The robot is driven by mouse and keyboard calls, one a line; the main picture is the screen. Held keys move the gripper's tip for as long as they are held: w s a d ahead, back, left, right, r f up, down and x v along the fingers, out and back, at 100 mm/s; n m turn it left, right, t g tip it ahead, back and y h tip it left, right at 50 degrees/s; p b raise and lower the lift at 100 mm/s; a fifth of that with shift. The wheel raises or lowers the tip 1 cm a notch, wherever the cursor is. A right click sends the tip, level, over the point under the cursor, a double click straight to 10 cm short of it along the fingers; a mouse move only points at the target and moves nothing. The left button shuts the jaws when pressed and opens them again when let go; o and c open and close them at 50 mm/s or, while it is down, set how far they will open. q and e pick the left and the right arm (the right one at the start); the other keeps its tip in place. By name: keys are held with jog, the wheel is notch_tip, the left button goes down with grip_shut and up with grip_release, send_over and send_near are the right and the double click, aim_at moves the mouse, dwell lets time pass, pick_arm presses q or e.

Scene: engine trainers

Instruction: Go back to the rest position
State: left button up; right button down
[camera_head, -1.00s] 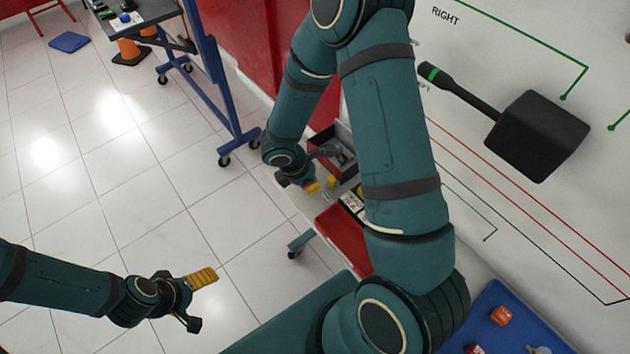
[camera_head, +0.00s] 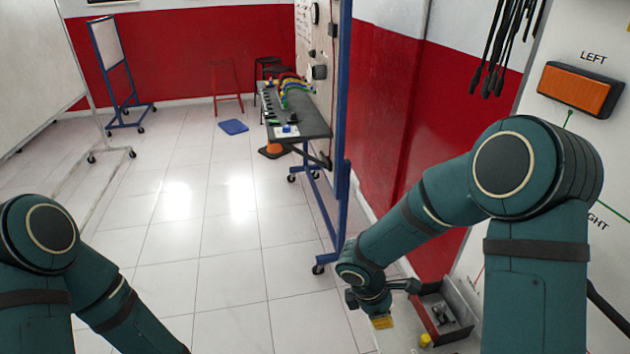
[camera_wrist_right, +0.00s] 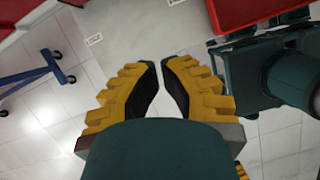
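My right arm reaches down in the head view. Its gripper (camera_head: 383,322) hangs at the lower middle, just left of a grey open box. The right wrist view shows the two yellow stepped fingers with black pads of this gripper (camera_wrist_right: 161,76), apart with a gap and nothing between them; floor shows beyond. My left arm (camera_head: 105,290) comes in at the lower left and runs down out of the frame. The left gripper is hidden below the picture's edge.
A grey open box (camera_head: 465,331) with parts stands by the right gripper. A blue-framed stand (camera_head: 342,200) with a dark shelf stands behind. An orange-lit panel piece (camera_head: 578,90) hangs on the right-hand board. White tiled floor (camera_head: 230,270) is clear at middle left.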

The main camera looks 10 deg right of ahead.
jog(key=s+a+f+m+t+y, duration=0.2)
jog(key=s+a+f+m+y, duration=0.6)
jog(key=m, duration=0.9)
jog(key=a+f, duration=0.3)
jog(key=shift+s+a+f+m, duration=0.3)
jog(key=shift+s+f+m, duration=0.05)
jog(key=shift+s+m, duration=0.05)
